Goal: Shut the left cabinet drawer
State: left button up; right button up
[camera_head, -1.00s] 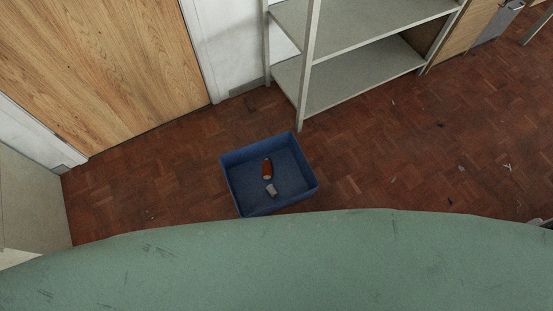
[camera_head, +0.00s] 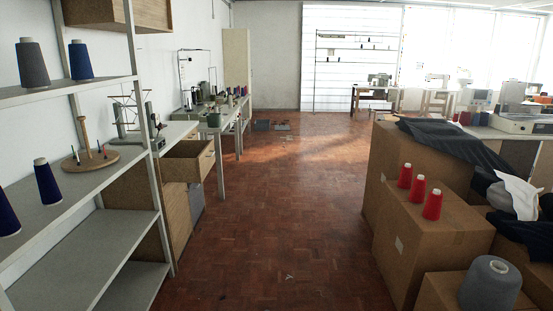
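A wooden drawer (camera_head: 191,167) sticks out into the aisle from under a pale worktop on the left side of the room. It is pulled open, and its open top faces up. What lies inside is too small to tell. The wooden cabinet (camera_head: 176,216) beneath and beside it is partly hidden by the grey shelf rack. Neither of my grippers is in view.
A grey shelf rack (camera_head: 85,257) with thread cones stands at the near left. Cardboard boxes (camera_head: 433,246) with red cones, dark cloth and a grey cone crowd the right. The parquet aisle (camera_head: 283,220) between is clear.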

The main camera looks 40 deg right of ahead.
aim_at(189, 161)
jog(key=z, duration=0.95)
jog(key=i+l+u, duration=0.1)
jog(key=i, duration=0.55)
